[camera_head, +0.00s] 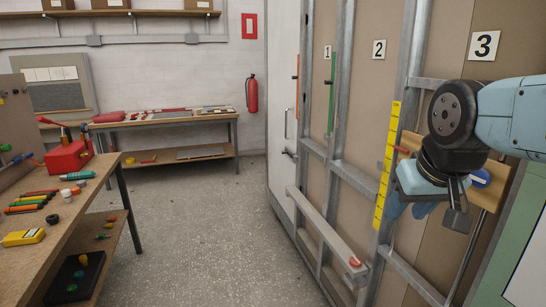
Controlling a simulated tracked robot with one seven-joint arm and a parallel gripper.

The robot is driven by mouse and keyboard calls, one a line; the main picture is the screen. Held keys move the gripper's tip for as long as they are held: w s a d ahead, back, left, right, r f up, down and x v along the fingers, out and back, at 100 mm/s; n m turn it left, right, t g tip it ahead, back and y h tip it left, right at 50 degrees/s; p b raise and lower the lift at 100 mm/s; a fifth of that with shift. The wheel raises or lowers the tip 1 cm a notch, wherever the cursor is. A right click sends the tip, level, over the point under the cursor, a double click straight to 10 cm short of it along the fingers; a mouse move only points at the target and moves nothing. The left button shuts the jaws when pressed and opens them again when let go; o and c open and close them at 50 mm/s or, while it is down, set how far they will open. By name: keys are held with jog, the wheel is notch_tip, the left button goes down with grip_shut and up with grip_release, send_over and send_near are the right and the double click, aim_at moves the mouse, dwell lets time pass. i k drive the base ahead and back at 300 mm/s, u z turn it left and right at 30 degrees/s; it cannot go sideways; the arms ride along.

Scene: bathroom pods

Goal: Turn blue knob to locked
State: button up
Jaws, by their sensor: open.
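The blue knob (480,178) is at the right, on a wooden board (492,197) fixed to the wall below the number 3 sign. A pale streak, perhaps its handle or a mark, shows on the knob; its exact setting is too small to tell. My gripper (428,207) is open, with its fingers pointing down, just left of the knob and in front of the board. It looks apart from the knob, but depth is hard to judge. My wrist and gripper hide much of the board.
The wall has metal studs (340,90), a yellow strip (388,165) and a rail with a red end piece (355,262). A workbench (85,205) with tools and a red toolbox (70,157) stands at left. Another bench (215,122) is at the back. The floor between is clear.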

aim_at(481, 179)
jog(key=k, duration=1.65)
jog(key=u, duration=0.65)
jog(key=i, duration=1.55)
jog(key=z, duration=1.55)
